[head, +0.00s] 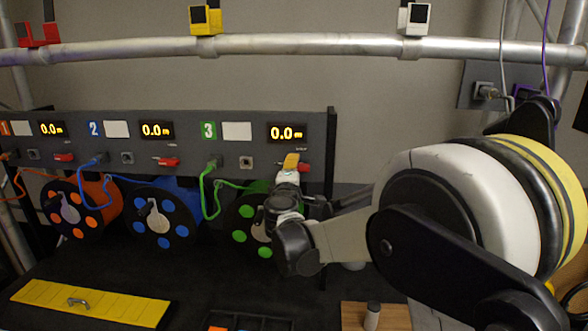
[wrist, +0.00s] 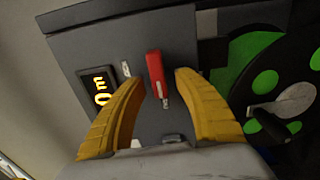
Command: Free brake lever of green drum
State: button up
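The green drum (head: 241,222) sits under the panel section marked 3, partly hidden behind my arm in the head view. In the wrist view its black and green face (wrist: 247,47) is at the right, with a grey crank. Its red brake lever (wrist: 155,68) stands out from the grey panel (wrist: 210,20). My gripper (wrist: 159,80) is open, with one yellow finger on each side of the lever and visible gaps to both. In the head view my gripper (head: 291,162) is at the panel below the third display, and the lever (head: 303,167) shows only in part.
Orange (head: 72,212) and blue (head: 160,220) drums stand to the left, with red levers above them. A green cable (head: 207,190) hangs close left of my gripper. A truss tube (head: 300,44) crosses above. A yellow tray (head: 90,302) lies at the front left.

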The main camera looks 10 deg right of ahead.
jog(key=v, duration=1.2)
jog(key=s+d+f+m+g+b, duration=0.2)
jog(key=s+d+f+m+g, duration=0.1)
jog(key=s+d+f+m, duration=0.4)
jog(key=s+d+f+m+g+b, duration=0.2)
jog(key=s+d+f+g+b, duration=0.15)
jog(key=s, duration=0.55)
jog(key=s+a+f+m+g+y+b, duration=0.1)
jog(key=s+a+f+m+g+y, duration=0.1)
jog(key=s+f, duration=0.3)
jog(key=s+a+f+m+g+y+b, duration=0.1)
jog(key=s+a+f+m+y, duration=0.2)
jog(key=s, duration=0.7)
notch_tip(320, 180, down, 2)
jog(key=shift+f+m+g+y, duration=0.15)
jog(key=shift+m+g+y, duration=0.15)
jog(key=shift+g, duration=0.05)
